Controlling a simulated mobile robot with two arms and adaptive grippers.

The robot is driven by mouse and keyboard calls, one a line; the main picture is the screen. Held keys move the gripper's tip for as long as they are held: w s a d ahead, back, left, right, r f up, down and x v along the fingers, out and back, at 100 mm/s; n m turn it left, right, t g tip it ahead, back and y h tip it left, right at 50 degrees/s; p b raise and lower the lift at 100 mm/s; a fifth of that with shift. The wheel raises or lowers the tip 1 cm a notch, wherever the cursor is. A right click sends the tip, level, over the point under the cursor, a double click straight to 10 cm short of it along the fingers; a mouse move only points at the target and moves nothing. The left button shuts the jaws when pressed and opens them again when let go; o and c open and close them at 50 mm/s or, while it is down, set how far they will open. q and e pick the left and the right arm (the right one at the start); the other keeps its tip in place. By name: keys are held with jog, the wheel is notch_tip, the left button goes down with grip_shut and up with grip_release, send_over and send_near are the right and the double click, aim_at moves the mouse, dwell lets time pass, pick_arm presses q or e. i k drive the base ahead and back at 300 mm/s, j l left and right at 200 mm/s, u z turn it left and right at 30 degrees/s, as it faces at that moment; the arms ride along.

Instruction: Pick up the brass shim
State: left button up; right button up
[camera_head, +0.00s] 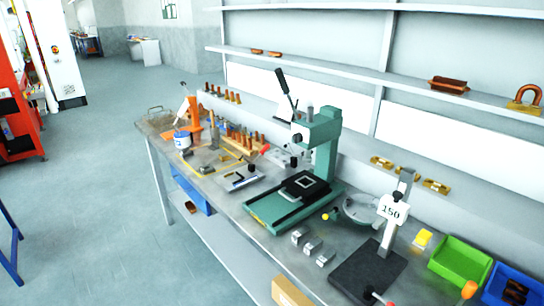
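I cannot single out a brass shim with certainty. Small brass-coloured pieces (381,162) lie along the back of the workbench (228,200), with another brass-coloured piece (436,186) further right. Thin yellowish items among the tools on the left half of the bench are too small to identify. Neither of my grippers is in view.
A green press (318,145) stands mid-bench. A gauge stand marked 150 (393,210) is right of it, with grey metal blocks (312,246) in front. Green (465,262) and blue (508,290) bins fill the right end. Open floor (90,200) lies left.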

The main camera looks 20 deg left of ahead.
aim_at(226, 158)
jog(key=i+j+z, duration=0.1)
jog(key=j+z, duration=0.65)
jog(key=j, duration=0.25)
jog(key=j+z, duration=0.4)
jog(key=j, duration=0.1)
